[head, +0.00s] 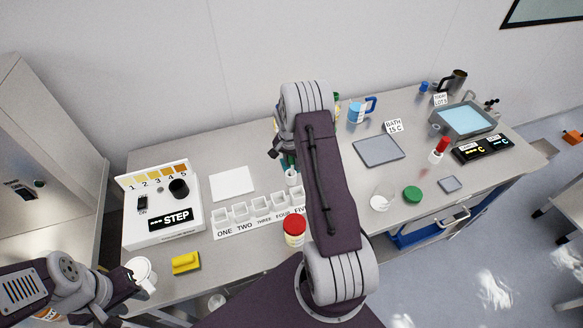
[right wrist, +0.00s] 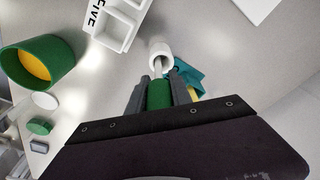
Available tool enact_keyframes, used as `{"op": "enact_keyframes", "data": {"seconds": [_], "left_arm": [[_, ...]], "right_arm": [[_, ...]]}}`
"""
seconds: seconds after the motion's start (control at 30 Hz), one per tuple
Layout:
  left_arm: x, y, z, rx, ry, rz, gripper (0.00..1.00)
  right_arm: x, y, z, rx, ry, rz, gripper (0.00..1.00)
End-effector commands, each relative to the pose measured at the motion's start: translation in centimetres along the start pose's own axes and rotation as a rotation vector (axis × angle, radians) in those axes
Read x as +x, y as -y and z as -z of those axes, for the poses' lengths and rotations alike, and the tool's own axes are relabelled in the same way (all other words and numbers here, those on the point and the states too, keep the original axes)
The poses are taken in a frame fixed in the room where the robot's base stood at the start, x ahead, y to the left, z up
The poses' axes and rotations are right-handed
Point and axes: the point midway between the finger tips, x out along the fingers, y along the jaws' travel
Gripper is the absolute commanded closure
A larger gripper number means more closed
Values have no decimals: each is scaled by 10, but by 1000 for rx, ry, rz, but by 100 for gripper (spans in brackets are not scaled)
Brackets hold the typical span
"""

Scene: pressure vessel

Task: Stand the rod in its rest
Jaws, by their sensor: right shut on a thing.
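The rod shows in the right wrist view as a green handle (right wrist: 159,94) with a thin pale shaft. My right gripper (right wrist: 158,88) is shut on the green handle. The shaft points at a small white cylinder (right wrist: 160,50), which looks like the rest; whether its tip is inside or just above cannot be told. The white cylinder also shows in the head view (head: 292,178), beside my right arm, which hides most of the right gripper and rod. My left gripper (head: 147,287) is low at the left, by a white cup (head: 141,268); its jaw opening is unclear.
A row of white wells (head: 258,207) labelled ONE to FIVE stands left of my right arm. A red-lidded jar (head: 294,228) is close in front. A teal object (right wrist: 190,72) lies beside the cylinder. A yellow block (head: 186,263) and STEP box (head: 160,208) are at left.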

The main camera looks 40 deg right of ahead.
Motion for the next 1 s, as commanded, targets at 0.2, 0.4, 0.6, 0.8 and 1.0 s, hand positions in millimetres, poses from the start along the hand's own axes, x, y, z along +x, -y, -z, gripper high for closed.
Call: {"op": "enact_keyframes", "data": {"seconds": [0.2, 0.4, 0.6, 0.8, 1.0], "left_arm": [[11, 0, -1, 0, 0, 0, 64], [13, 0, -1, 0, 0, 0, 64], [12, 0, -1, 0, 0, 0, 64], [9, 0, -1, 0, 0, 0, 64], [19, 0, -2, 0, 0, 0, 64]], "right_arm": [[16, 1, -3, 3, -1, 0, 100], [18, 1, -4, 3, -1, 0, 66], [17, 1, -4, 3, 0, 0, 53], [13, 1, -3, 3, -1, 0, 53], [-15, 2, -2, 3, -5, 4, 53]]}}
